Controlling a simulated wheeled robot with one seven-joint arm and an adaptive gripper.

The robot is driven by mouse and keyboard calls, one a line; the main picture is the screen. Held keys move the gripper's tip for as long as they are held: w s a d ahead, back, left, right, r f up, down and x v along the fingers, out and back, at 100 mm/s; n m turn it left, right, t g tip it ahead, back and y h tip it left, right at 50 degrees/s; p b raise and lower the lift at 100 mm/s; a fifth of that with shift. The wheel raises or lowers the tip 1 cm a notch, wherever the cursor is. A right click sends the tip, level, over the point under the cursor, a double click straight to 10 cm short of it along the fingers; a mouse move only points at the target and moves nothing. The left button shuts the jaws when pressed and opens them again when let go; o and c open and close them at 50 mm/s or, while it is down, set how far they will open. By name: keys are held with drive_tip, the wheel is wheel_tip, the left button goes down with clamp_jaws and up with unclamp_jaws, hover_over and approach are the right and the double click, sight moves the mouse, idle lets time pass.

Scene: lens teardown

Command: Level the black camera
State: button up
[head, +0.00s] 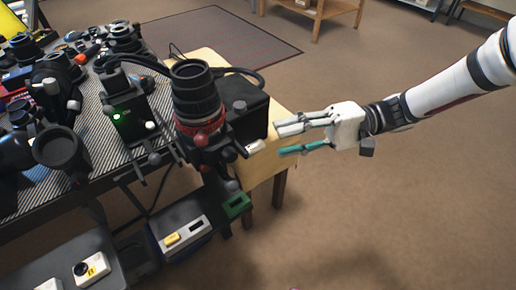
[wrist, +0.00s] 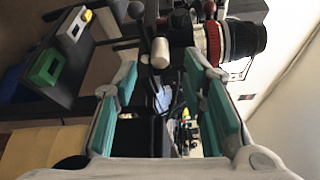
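The black camera (head: 243,112) stands at the table's right end in the head view. Its large lens (head: 195,88), with a red ring, points upward, and the body looks tilted. Below it are the dark knobs and arms of a mount. A white-tipped handle (head: 254,147) sticks out toward my gripper (head: 281,141). My gripper is open, to the right of the camera and apart from it. In the wrist view the lens (wrist: 248,40) lies at upper right and the white handle tip (wrist: 161,53) shows between and beyond my open fingers (wrist: 163,78). Nothing is held.
The ribbed table (head: 95,150) holds several lenses and a black device with a green light (head: 128,115). A light wooden table (head: 262,167) stands behind the camera. A lower shelf carries a grey box (head: 185,234) and a green block (head: 236,205). Open floor lies at right.

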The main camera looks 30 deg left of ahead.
sight(265, 146)
drive_tip(key=b+x, duration=0.1)
drive_tip(key=x, duration=0.6)
clamp_jaws()
